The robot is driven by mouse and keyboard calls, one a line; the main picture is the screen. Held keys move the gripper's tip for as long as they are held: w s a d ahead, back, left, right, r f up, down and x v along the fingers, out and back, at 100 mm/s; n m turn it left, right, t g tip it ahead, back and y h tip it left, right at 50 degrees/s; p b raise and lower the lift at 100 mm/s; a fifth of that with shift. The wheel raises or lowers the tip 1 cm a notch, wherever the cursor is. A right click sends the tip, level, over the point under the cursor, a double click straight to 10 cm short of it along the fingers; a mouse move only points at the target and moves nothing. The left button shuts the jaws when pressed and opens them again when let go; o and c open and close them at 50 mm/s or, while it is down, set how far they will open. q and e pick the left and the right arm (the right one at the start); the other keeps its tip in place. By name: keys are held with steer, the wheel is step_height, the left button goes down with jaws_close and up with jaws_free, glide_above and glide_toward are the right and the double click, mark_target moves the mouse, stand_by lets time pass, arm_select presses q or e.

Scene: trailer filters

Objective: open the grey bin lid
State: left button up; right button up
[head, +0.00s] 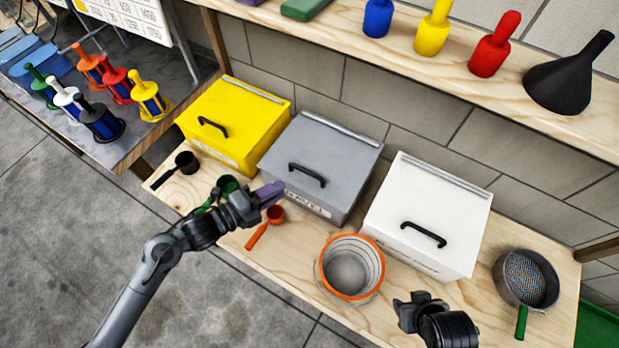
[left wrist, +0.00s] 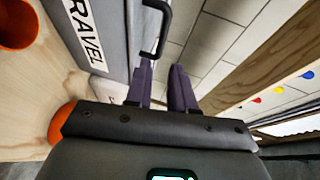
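The grey bin (head: 335,150) stands in the middle of the bench with its sloped lid down. A black handle (head: 307,175) sits near the lid's front edge. My left gripper (head: 270,193) is in front of the bin's lower left corner, apart from the handle. In the left wrist view, its purple fingers (left wrist: 164,75) are apart with nothing between them. The handle (left wrist: 157,28) appears there just beyond the left finger, beside the bin's lettered front (left wrist: 85,38). My right gripper (head: 420,300) is at the lower right, in front of the white bin; its finger gap is unclear.
A yellow bin (head: 240,110) and a white bin (head: 428,200) flank the grey one. An orange scoop (head: 268,225), a green scoop (head: 229,184) and an orange-rimmed container (head: 352,268) stand close by. A sieve (head: 526,279) is at right. A wooden shelf (head: 400,65) runs above.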

mark_target(308, 172)
arm_select(q)
steer(key=b+x, duration=0.1)
steer(key=x, duration=1)
steer(key=shift+w+a+r, duration=0.1)
steer(key=shift+w, duration=0.05)
steer(key=shift+c, duration=0.4)
jaws_close()
